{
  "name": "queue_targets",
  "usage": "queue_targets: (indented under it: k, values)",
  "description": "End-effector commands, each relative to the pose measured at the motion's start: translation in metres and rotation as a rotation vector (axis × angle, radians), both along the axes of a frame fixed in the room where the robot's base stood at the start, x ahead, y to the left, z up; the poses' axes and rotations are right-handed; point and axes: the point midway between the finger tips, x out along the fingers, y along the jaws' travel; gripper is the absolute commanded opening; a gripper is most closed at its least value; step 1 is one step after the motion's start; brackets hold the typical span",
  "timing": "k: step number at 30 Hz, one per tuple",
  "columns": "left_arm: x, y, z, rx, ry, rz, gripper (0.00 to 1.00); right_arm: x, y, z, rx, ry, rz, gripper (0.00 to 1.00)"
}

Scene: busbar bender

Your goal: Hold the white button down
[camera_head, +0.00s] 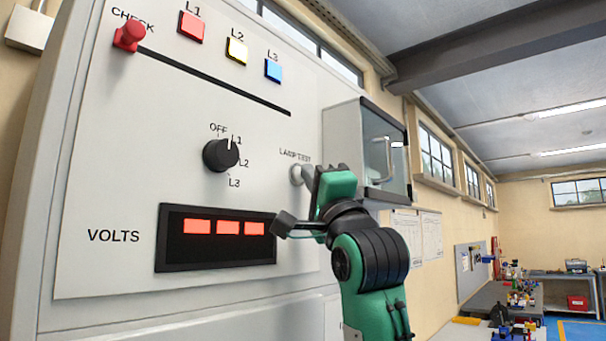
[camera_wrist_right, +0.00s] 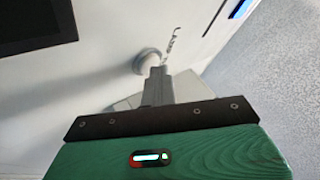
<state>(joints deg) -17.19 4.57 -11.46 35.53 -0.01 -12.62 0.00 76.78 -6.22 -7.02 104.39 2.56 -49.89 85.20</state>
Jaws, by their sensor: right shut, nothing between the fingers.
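The white button (camera_head: 296,174) sits under the LAMP TEST label on the panel's right side, left of the gripper tip. In the right wrist view the round white button (camera_wrist_right: 149,58) shows just beyond the fingertips, partly covered by them. My right gripper (camera_head: 308,174) is shut and empty, its tip at the button's right edge. In the right wrist view the closed fingers (camera_wrist_right: 158,74) point at the button. They look at or very near it; I cannot tell whether it is pressed in. My left gripper is not in view.
The light panel (camera_head: 130,190) carries a red CHECK knob (camera_head: 129,34), red, yellow and blue lamps, a black selector dial (camera_head: 220,155) pointing near L1, and a VOLTS display (camera_head: 216,252) lit red. A glass-fronted box (camera_head: 343,140) stands close behind the gripper. The room opens to the right.

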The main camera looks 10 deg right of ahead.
Motion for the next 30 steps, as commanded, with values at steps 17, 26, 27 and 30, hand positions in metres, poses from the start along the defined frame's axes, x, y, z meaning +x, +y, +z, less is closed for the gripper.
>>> queue_targets:
  k: [17, 26, 27, 30]
  values:
    - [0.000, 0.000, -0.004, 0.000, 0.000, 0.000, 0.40, -0.011, -0.009, -0.001, 0.000, 0.000, 0.000, 0.00]
    - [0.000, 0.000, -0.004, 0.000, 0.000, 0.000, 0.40, -0.014, -0.011, -0.001, 0.000, 0.001, 0.000, 0.00]
    - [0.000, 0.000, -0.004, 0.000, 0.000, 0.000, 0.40, -0.014, -0.011, -0.001, 0.000, 0.001, 0.000, 0.00]
    - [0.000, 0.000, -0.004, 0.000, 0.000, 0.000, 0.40, -0.016, -0.012, -0.001, 0.000, 0.000, 0.000, 0.00]
